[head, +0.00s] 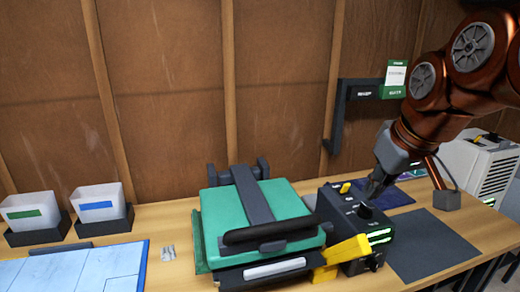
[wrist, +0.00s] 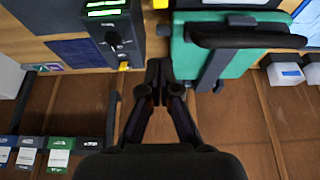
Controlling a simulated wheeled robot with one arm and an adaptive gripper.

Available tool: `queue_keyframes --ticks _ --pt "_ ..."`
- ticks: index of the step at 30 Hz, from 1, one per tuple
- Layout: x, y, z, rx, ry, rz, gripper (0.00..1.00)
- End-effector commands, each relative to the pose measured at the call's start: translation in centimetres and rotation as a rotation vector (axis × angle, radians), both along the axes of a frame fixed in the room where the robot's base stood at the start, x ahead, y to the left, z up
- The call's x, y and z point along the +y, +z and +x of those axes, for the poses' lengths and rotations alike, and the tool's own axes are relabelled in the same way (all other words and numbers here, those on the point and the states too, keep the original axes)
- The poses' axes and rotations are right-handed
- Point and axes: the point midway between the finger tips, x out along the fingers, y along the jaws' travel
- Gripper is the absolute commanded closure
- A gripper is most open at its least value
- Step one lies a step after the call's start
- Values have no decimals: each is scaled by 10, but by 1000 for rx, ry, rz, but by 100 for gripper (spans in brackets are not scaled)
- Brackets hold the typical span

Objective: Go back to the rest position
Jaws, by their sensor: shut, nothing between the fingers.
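My gripper (head: 374,188) is at the right in the head view, pointing down and left beside the black control box. Its fingers are dark and partly merge with the box behind them. In the wrist view my gripper (wrist: 158,72) has its fingertips together, with nothing between them. The black control box (head: 345,222) has a dark knob, a yellow switch on top and green lit strips. It also shows at the top of the wrist view (wrist: 112,35). I cannot tell from the head view whether the fingers touch the box.
A green press with a black handle (head: 228,215) stands left of the box, a yellow part (head: 346,249) between them. Two white bins (head: 98,201) are at left. A grey mat (head: 430,245), wall bracket (head: 337,118) and white machine (head: 478,165) are at right. Wooden wall behind.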

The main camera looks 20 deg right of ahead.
Motion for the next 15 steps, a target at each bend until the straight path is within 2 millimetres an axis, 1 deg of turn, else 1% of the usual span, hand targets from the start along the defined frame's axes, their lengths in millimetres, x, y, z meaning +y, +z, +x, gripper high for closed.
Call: queue_keyframes --ticks 4,5,7,11,12,15 --pt "4 -1 1 7 6 0 100" --pt "7 -2 1 13 11 1 100" --pt "20 -8 3 39 31 2 100" --pt "57 -29 3 121 81 9 100" --pt "70 -38 1 151 97 12 100" --pt "99 -61 -8 226 124 17 100"
